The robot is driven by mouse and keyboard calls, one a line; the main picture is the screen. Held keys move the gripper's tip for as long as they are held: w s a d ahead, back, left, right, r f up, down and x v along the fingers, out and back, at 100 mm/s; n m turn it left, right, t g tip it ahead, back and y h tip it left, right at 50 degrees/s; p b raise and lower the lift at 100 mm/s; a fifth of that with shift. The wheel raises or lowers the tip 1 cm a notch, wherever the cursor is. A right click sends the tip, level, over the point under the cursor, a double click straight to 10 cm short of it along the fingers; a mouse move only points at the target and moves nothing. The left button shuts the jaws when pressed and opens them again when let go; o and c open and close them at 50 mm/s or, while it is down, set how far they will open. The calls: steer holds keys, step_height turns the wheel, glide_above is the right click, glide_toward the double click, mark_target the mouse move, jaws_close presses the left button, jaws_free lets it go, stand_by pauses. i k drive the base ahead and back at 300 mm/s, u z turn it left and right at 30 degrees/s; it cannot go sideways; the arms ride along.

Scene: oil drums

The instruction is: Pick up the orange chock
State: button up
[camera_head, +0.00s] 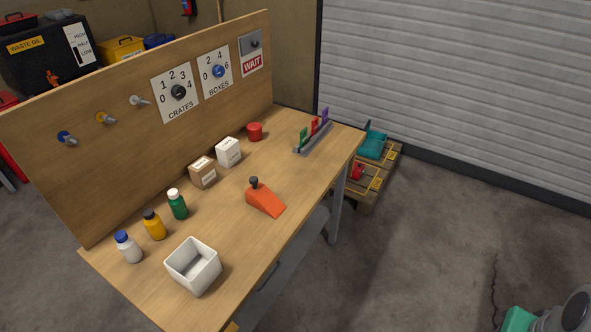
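The orange chock (266,200) lies on the wooden workbench (235,240), right of the bench's middle and near its front edge. It is wedge-shaped, with a dark knob standing up at its higher left end and its slope falling to the right. Nothing touches it. My gripper is not in view, so its state does not show.
A white open box (194,266), several bottles, a brown box (202,172), a white box (228,152) and a red cylinder (255,131) stand on the bench. A card rack (313,138) is at its right end. A pegboard panel (120,130) rises behind. Bare wood surrounds the chock.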

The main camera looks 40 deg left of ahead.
mark_target(257, 196)
steer(key=i, duration=0.5)
steer(key=u, duration=3.25)
steer(key=i, duration=0.5)
steer(key=z, duration=0.05)
